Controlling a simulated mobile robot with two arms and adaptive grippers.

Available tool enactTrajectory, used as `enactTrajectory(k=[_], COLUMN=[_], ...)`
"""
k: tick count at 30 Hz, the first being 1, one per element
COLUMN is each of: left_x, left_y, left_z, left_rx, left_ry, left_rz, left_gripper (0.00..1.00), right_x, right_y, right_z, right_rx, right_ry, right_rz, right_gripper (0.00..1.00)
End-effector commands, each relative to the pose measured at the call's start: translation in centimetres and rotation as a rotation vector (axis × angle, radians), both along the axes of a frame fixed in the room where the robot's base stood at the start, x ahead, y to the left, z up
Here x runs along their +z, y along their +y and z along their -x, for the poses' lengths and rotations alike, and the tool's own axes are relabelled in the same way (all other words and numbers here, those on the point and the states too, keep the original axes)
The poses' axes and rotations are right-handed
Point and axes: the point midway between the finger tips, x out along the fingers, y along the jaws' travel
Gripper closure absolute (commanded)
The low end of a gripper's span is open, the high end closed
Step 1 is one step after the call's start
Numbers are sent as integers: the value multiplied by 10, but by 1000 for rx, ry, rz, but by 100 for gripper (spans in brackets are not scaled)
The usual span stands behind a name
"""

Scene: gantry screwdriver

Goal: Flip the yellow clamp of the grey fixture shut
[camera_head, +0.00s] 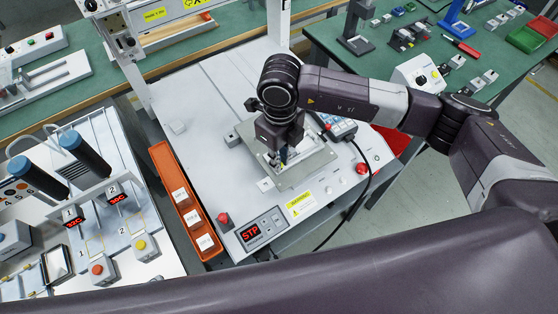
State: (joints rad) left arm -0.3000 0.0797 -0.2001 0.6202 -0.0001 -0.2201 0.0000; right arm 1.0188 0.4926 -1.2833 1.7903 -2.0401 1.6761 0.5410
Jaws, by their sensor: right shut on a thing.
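The grey fixture (314,163) is a flat metal plate on the white gantry bench, in the middle of the head view. My right gripper (284,158) points down over the plate's left part. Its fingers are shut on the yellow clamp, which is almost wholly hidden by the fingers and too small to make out. How far the clamp is tilted cannot be told. My left gripper is not in view.
An orange tray (163,159) with white labelled boxes runs along the bench's left side. A red-lit STP panel (250,233) and a red knob (223,219) are at the front. A control box (343,129) and a black cable (358,193) lie right of the fixture.

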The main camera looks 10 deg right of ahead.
Motion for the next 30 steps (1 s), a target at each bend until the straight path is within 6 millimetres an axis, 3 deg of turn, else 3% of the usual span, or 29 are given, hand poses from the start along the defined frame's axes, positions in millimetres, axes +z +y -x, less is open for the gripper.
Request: enactTrajectory(k=[12, 13, 17, 26, 30], left_x=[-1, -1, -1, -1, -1], left_y=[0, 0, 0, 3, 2], left_z=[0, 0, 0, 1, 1], left_rx=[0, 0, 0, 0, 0], left_ry=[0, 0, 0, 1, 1], left_rz=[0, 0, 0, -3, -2], left_gripper=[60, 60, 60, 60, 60], right_x=[1, 1, 1, 1, 14], right_y=[0, 0, 0, 0, 1], right_z=[-1, -1, -1, -1, -2], right_rx=[7, 7, 6, 6, 7], right_ry=[-3, -3, -2, -2, -4], right_rz=[-1, -1, 0, -1, -3], right_gripper=[100, 86, 71, 70, 70])
